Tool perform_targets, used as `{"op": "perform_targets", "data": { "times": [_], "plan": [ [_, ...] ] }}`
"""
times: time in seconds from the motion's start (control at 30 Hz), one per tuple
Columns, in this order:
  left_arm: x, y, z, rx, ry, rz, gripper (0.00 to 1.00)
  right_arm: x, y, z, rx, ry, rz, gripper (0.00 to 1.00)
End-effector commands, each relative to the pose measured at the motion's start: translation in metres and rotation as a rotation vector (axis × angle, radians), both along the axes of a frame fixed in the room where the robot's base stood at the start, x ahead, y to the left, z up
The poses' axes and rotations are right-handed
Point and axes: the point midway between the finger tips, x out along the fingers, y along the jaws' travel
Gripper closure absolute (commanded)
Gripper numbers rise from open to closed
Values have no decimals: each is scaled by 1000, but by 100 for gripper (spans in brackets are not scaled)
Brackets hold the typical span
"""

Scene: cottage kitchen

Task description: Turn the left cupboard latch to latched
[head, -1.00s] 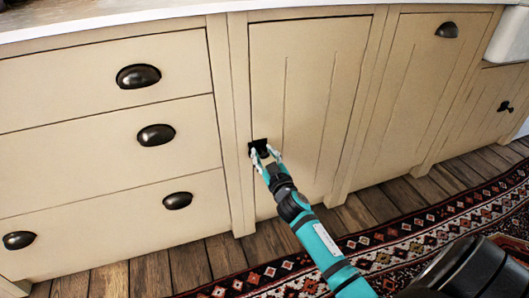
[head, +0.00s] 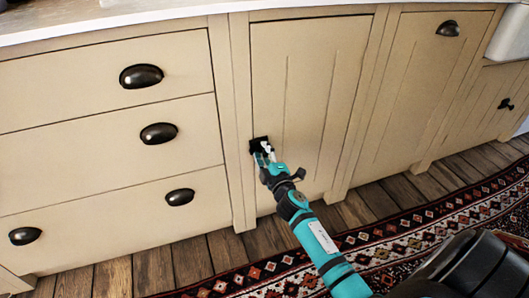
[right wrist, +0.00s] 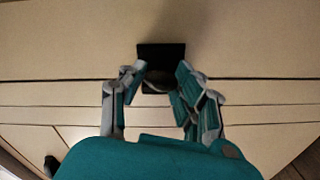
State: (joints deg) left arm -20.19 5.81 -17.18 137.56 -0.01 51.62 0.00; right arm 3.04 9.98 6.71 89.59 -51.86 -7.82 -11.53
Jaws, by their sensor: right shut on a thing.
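The left cupboard latch (head: 258,142) is a small black fitting near the left edge of the tall cream cupboard door (head: 310,95). My right gripper (head: 265,155) reaches up to it from the lower right and is shut on its turning part. In the right wrist view the black latch plate (right wrist: 176,51) shows above and between the fingers of the right gripper (right wrist: 158,82), with the dark knob between the fingertips. The fingers partly hide the knob, so its exact angle is hard to tell. My left gripper is not in view.
Drawers with dark cup handles (head: 159,133) are left of the door. Another cupboard door (head: 418,90) is to the right. A white worktop (head: 100,22) runs above. A patterned rug (head: 400,243) lies on the wooden floor (head: 190,262).

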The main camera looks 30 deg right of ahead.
Motion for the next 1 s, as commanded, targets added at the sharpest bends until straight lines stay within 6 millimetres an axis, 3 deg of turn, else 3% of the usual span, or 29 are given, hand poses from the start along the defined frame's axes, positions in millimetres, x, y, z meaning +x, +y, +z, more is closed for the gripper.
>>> {"op": "perform_targets", "data": {
  "times": [0.4,1.0],
  "plan": [
    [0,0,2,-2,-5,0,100,0,1,-1,-248,60,3,100],
    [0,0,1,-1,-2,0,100,0,1,-2,-311,75,2,100]
  ]
}}
